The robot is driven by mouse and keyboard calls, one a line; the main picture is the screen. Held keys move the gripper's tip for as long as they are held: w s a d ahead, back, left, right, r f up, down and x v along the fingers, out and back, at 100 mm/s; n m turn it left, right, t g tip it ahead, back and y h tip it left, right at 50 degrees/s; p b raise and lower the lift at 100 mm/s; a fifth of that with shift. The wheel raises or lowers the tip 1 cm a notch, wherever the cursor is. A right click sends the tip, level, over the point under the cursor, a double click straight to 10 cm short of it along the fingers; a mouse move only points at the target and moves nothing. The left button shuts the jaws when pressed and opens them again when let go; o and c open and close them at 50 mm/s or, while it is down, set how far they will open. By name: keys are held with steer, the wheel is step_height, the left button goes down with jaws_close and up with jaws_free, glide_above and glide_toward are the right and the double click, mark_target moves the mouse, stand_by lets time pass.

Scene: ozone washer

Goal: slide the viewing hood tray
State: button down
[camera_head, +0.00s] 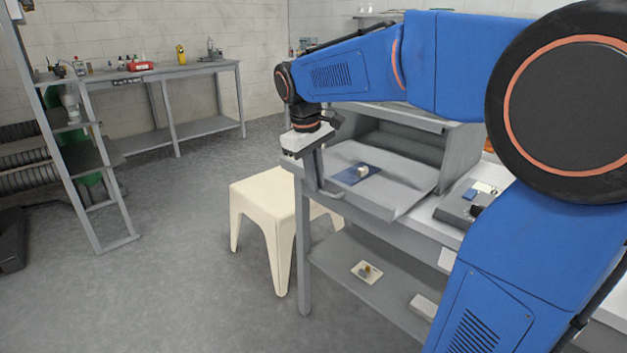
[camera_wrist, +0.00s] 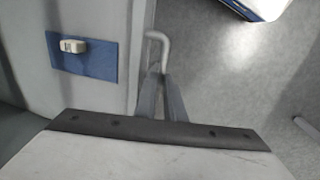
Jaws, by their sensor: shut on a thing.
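The viewing hood (camera_head: 455,150) is a grey open-fronted box on a bench. Its light grey tray (camera_head: 400,197) extends out of the open front and also shows at the left of the wrist view (camera_wrist: 112,18). A blue mat (camera_head: 349,176) with a small white block (camera_head: 363,171) on it lies on the tray; both show in the wrist view as the mat (camera_wrist: 100,66) and the block (camera_wrist: 72,46). My gripper (camera_head: 311,178) is at the tray's left edge. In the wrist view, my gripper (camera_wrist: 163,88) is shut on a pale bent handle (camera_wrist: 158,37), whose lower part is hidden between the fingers.
A cream stool (camera_head: 265,197) stands close to the left of the bench. A lower shelf (camera_head: 345,258) holds small items. A side bench (camera_head: 160,75) with bottles and tools stands at the back left. Open floor (camera_head: 190,220) lies left of the stool.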

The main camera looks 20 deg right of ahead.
steer(key=w+d, duration=0.2)
steer(key=d, duration=0.3)
steer(key=w+d, duration=0.1)
steer(key=d, duration=0.4)
steer(key=w+d, duration=0.2)
steer(key=d, duration=0.3)
steer(key=shift+w+d, duration=0.25)
steer(key=shift+w, duration=0.1)
steer(key=c, duration=2.1)
jaws_free()
steer(key=a+r, duration=0.1)
steer(key=r, duration=0.4)
steer(key=a+r, duration=0.1)
steer(key=r, duration=0.5)
steer(key=s+a+r, duration=0.1)
steer(key=r, duration=0.5)
steer(key=shift+s, duration=0.1)
